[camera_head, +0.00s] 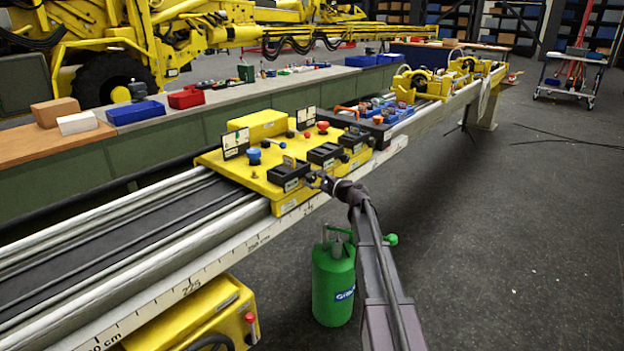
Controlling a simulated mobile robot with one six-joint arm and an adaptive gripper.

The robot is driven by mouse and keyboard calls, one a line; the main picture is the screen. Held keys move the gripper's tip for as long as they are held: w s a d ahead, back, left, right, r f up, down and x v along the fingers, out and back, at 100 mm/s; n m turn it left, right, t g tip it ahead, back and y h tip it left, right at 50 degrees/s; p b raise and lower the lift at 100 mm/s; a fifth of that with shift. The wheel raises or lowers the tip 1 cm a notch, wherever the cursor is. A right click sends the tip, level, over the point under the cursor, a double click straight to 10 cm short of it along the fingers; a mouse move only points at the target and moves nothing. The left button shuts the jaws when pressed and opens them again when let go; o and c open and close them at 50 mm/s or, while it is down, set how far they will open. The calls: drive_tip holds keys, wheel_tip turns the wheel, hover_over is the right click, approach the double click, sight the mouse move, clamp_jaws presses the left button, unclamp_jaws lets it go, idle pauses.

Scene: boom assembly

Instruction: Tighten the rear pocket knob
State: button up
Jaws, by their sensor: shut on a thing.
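A yellow carriage plate (262,183) sits on the long boom rail. Several black pocket blocks stand along its right side. The nearest block (290,176) is beside my gripper (317,180). The other two blocks (322,154) and (353,138) stand farther along, with small dark knobs (344,158) and (371,142) at their outer ends. My gripper is shut at the outer end of the nearest block, on what appears to be its knob. The jaws and arm hide that knob. Which pocket is called rear is not marked legibly.
A blue knob (254,156) and a red knob (323,127) stick up from the plate, with upright label cards near them. A green gas bottle (333,283) stands on the floor below my arm. The floor to the right is open.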

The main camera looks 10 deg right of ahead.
drive_tip(key=m, duration=0.7)
drive_tip(key=shift+w, duration=0.15)
idle(0.3)
drive_tip(key=o, duration=1.2)
drive_tip(key=shift+c, duration=0.2)
drive_tip(key=v, duration=1.2)
